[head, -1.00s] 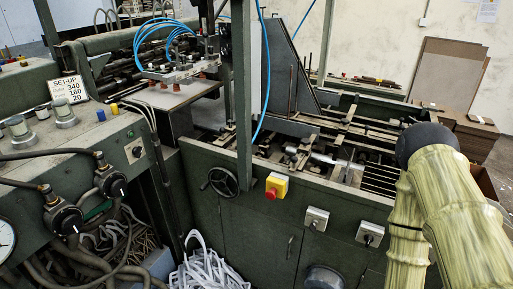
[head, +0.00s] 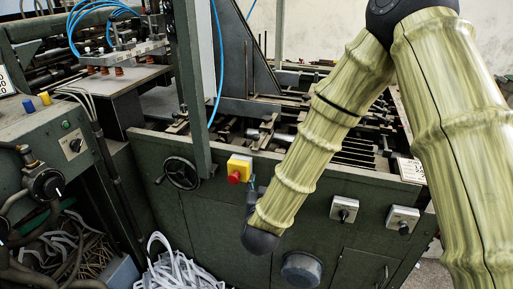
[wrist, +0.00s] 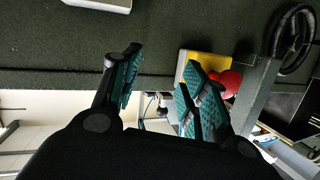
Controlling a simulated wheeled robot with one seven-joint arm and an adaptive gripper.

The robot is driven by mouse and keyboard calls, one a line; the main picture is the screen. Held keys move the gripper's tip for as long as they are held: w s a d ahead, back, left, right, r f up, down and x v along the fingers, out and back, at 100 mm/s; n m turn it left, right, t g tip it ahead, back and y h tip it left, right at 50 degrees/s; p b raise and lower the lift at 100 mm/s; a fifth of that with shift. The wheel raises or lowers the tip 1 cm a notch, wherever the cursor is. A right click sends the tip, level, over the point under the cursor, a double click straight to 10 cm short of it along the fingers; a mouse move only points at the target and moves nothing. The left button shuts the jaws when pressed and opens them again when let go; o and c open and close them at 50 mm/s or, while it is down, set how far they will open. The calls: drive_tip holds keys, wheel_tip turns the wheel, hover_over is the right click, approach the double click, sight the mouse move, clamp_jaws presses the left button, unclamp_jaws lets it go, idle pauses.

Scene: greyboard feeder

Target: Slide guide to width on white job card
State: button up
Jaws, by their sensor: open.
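The guides lie on the feeder bed (head: 285,108) behind the green front panel, partly hidden by my arm. I cannot tell which one is the width guide. A black handwheel (head: 181,171) is on the front panel; it also shows in the wrist view (wrist: 292,38). My gripper (wrist: 160,72) is open and empty, its teal-padded fingers apart in front of the panel. In the head view it is small and dark, mostly hidden by my arm.
A yellow box with a red button (head: 239,168) is close to my gripper. Two grey switch boxes (head: 344,208) are to the right. A second white card (head: 411,171) lies at the bed's right end. A green post (head: 187,80) stands left of the bed. White strips (head: 175,272) pile below.

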sight(256, 140)
wheel_tip(256, 140, up, 10)
drive_tip(key=w+a+f+m+t+h+b, duration=0.1)
drive_tip(key=w+a+t+h, duration=0.1)
drive_tip(key=a+t, duration=0.1)
drive_tip(key=w, duration=0.3)
drive_tip(key=w+d+p, duration=0.1)
drive_tip(key=w, duration=0.6)
drive_tip(key=shift+w+d+r+p, duration=0.1)
drive_tip(key=shift+d+r+p, duration=0.05)
drive_tip(key=shift+r+p, duration=0.25)
drive_tip(key=shift+c, duration=0.2)
drive_tip(key=shift+f, duration=0.1)
clamp_jaws()
